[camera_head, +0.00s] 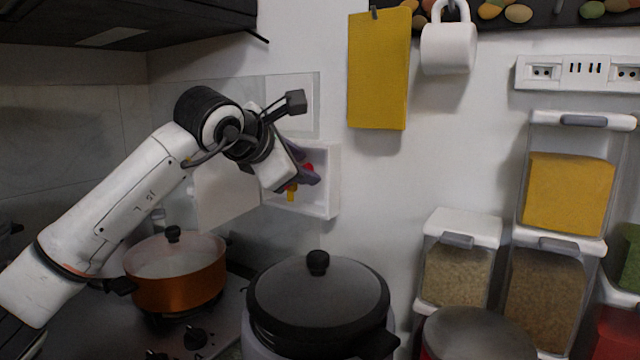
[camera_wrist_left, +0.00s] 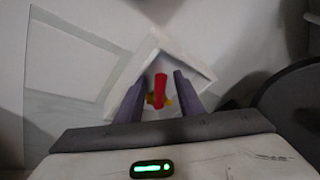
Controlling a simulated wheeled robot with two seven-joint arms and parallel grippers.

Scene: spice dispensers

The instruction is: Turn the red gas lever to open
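The red gas lever (camera_head: 309,168) shows as a small red spot inside a white box (camera_head: 331,182) recessed in or fixed on the wall; my left gripper hides most of it. In the left wrist view the red lever (camera_wrist_left: 160,88) stands between the two fingers, with yellow parts at its lower end. My left gripper (camera_head: 303,168) is at the mouth of the box. It also shows in the left wrist view (camera_wrist_left: 158,92), its fingers open on either side of the lever, with a gap visible on both sides. My right gripper is not in view.
An orange pot (camera_head: 178,285) stands on the stove below my left arm. A large dark-lidded pot (camera_head: 318,300) stands in front of the box. A yellow board (camera_head: 378,70) and a white mug (camera_head: 447,48) hang to the right. Spice dispensers (camera_head: 459,262) are at the right.

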